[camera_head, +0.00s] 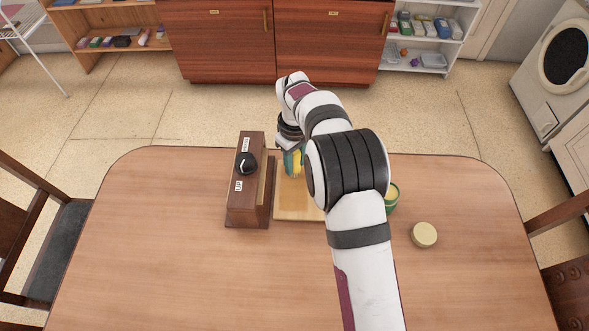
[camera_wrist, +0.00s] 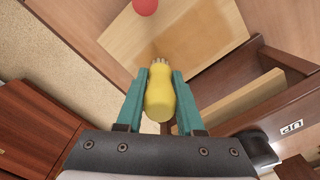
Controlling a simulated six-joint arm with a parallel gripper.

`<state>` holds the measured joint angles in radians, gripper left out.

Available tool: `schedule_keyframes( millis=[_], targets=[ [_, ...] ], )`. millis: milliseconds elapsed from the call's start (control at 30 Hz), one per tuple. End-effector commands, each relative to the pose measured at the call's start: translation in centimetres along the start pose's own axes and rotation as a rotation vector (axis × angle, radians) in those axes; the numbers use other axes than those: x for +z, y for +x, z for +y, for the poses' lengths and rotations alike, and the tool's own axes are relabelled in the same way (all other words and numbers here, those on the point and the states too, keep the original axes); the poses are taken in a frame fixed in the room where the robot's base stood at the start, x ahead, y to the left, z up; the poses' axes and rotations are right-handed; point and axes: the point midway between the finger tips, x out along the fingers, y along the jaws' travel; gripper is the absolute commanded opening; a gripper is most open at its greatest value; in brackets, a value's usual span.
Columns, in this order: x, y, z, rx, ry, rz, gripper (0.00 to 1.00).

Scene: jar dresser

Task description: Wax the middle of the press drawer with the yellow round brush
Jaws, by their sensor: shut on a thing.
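My gripper (camera_head: 293,163) has teal fingers, which also show in the wrist view (camera_wrist: 160,100). It is shut on the yellow round brush (camera_wrist: 160,97), whose pale bristles point at the light wood drawer board (camera_wrist: 135,30). The bristle tips are at or just above the board; I cannot tell if they touch. A darker, brownish patch (camera_wrist: 175,48) shows on the board beside the bristles. In the head view the drawer board (camera_head: 293,212) lies right of the dark brown press (camera_head: 248,205), partly hidden by my arm. The press has a black knob (camera_head: 246,163) and an "UP" label.
A green jar (camera_head: 391,198) with yellowish contents stands right of my arm, partly hidden. A round beige lid (camera_head: 424,235) lies nearby. A red ball-shaped thing (camera_wrist: 145,6) shows at the wrist view's top. The table's (camera_head: 150,240) left and front right are clear.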

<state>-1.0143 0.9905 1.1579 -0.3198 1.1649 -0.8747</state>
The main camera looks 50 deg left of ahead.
Motion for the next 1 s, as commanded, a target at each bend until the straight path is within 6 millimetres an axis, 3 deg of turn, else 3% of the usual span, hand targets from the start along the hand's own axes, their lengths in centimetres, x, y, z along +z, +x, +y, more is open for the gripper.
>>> schedule_keyframes(
  millis=[233,300,1000],
  targets=[
    [-1.1,-0.4,1.2,0.000,0.001,0.001,0.00],
    [-1.1,-2.3,1.1,0.002,0.000,0.004,0.00],
    [-1.1,-7.8,1.1,0.000,0.000,0.001,0.00]
  ],
)
